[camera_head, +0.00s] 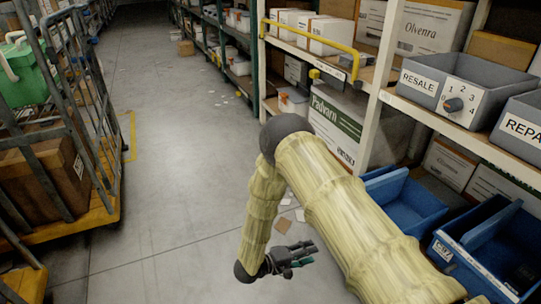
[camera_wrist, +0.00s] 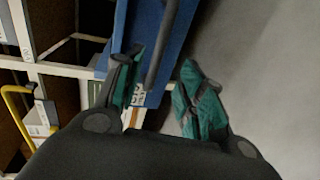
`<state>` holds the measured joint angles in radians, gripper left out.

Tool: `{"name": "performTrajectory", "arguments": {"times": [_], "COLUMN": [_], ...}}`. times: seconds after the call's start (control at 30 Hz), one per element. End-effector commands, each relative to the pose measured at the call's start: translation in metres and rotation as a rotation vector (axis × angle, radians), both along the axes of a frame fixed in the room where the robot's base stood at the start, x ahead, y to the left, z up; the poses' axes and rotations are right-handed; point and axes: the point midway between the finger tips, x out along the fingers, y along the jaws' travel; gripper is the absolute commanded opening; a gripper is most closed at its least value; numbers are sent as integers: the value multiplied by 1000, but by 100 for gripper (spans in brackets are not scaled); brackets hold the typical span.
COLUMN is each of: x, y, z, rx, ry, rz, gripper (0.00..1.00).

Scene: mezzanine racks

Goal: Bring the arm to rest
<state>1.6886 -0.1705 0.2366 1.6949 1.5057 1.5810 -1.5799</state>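My arm, in a pale yellow ribbed cover with dark joints, reaches into the head view from the lower right and folds down at the elbow. My gripper (camera_head: 301,256) hangs low over the aisle floor, beside the blue bins. In the wrist view its two green-padded fingers (camera_wrist: 158,95) stand apart. I see nothing held between them. A blue surface and part of the rack show behind the fingers there.
On the right, a rack shelf holds a grey RESALE bin (camera_head: 468,88) with a dial and a REPAIR bin (camera_head: 522,128). Blue bins (camera_head: 405,205) sit lower. A caged cart (camera_head: 95,215) stands at left. The aisle floor (camera_head: 170,130) is mostly clear, with scattered paper scraps.

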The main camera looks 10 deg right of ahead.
Motion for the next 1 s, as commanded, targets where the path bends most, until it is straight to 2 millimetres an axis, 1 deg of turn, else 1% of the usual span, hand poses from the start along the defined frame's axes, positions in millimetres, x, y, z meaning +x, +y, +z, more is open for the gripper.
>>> {"name": "performTrajectory", "arguments": {"times": [0.17,0.27,0.37,0.47,0.57,0.67,0.77,0.83,0.87,0.9,0.97,1.0], "x": [-2,-5,-13,-29,-51,-81,-118,-147,-161,-179,-204,-220], "y": [-9,-18,-27,-32,-34,-33,-30,-26,-24,-22,-18,-16], "z": [-7,-18,-34,-50,-66,-79,-89,-94,-95,-95,-95,-94], "rx": [40,119,240,382,533,688,841,946,988,1040,1109,1147], "ry": [-33,-83,-133,-163,-172,-163,-135,-106,-91,-70,-41,-20], "rz": [41,106,177,227,251,245,212,170,149,117,70,40], "gripper": [39,39,39,39,39,39,39,39,39,39,39,39]}}
